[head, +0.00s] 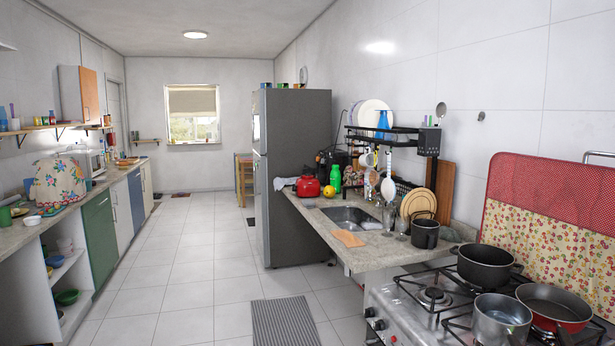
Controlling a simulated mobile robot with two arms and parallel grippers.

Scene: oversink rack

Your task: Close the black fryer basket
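A dark black appliance (338,158) stands at the far end of the sink counter, beside the grey fridge. It may be the fryer. It is small in the head view and partly hidden behind the red pot (308,186), the green bottle (335,178) and the things around the rack. I cannot make out its basket or tell whether it is open or shut. Neither of my grippers is in view.
The sink counter (365,255) runs along the right wall, with the stove (410,305) nearer. The over-sink rack (385,138) stands above the sink. The grey fridge (297,200) stands beyond. The tiled floor (185,270) is clear along the middle, apart from a striped mat (287,322).

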